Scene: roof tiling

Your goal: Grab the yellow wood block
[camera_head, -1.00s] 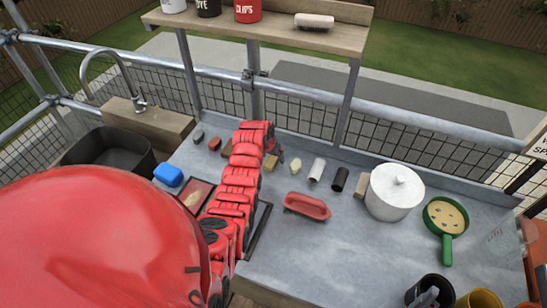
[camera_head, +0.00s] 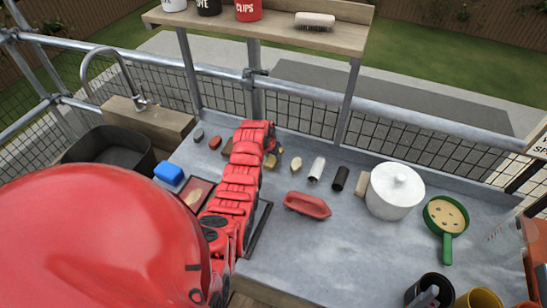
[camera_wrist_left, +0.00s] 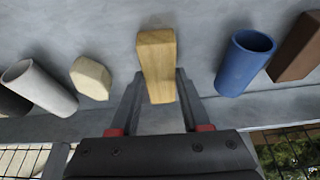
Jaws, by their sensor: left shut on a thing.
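The yellow wood block (camera_wrist_left: 157,60) stands out in the middle of the left wrist view, its near end between the two fingers of my left gripper (camera_wrist_left: 158,95). The fingers are shut on it. In the head view my red left arm reaches across the worktop, and my left gripper (camera_head: 275,151) is mostly hidden behind the arm's end. A small part of the yellow block (camera_head: 270,162) shows just below it. I cannot tell whether the block is lifted off the worktop. My right gripper is not in view.
Beside the block lie a cream piece (camera_wrist_left: 91,78), a white tube (camera_wrist_left: 38,87) and a blue tube (camera_wrist_left: 245,62). On the grey worktop (camera_head: 330,240) are a red dish (camera_head: 307,205), a white pot (camera_head: 395,190) and a green pan (camera_head: 446,215). A mesh railing runs behind.

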